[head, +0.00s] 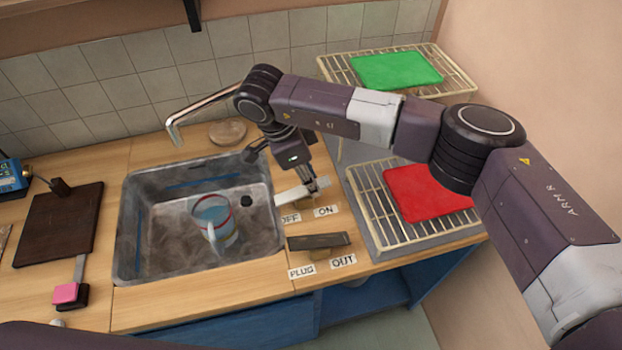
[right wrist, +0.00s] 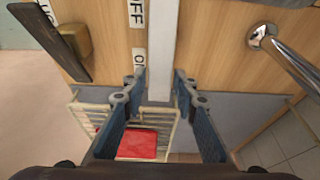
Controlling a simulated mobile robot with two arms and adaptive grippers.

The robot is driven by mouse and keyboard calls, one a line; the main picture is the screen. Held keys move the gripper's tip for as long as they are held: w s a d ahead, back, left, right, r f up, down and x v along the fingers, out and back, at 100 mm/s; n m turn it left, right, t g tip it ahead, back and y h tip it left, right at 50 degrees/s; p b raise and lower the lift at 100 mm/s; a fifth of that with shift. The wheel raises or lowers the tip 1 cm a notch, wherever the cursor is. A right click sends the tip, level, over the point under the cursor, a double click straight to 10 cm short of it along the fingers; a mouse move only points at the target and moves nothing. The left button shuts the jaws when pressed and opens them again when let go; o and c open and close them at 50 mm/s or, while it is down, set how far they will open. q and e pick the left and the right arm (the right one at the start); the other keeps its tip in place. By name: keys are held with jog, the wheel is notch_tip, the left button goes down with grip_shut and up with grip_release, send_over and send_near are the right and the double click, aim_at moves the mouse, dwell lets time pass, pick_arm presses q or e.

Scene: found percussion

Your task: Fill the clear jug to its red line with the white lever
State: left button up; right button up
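The clear jug (head: 228,238) stands in the sink, with a red band around it and a bluish tint inside. I cannot tell its exact water level. The white lever (head: 291,195) lies on the counter right of the sink, above the OFF and ON labels; it also shows in the right wrist view (right wrist: 163,40). My right gripper (head: 316,187) is at the lever's right end. In the right wrist view, its fingers (right wrist: 160,85) are apart on both sides of the lever, with a gap visible at the left. My left gripper is not in view.
The metal spout (head: 190,112) reaches over the sink (head: 122,250); no stream shows. A dark lever (head: 318,241) sits by the PLUG and OUT labels. Wire racks hold a green board (head: 396,70) and a red board (head: 428,190). A dark board (head: 58,222) lies left.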

aim_at(295, 193)
jog(key=shift+o, duration=1.3)
jog(key=shift+r, duration=0.15)
jog(key=v, duration=1.1)
jog(key=shift+r, duration=0.35)
jog(key=shift+a, duration=0.15)
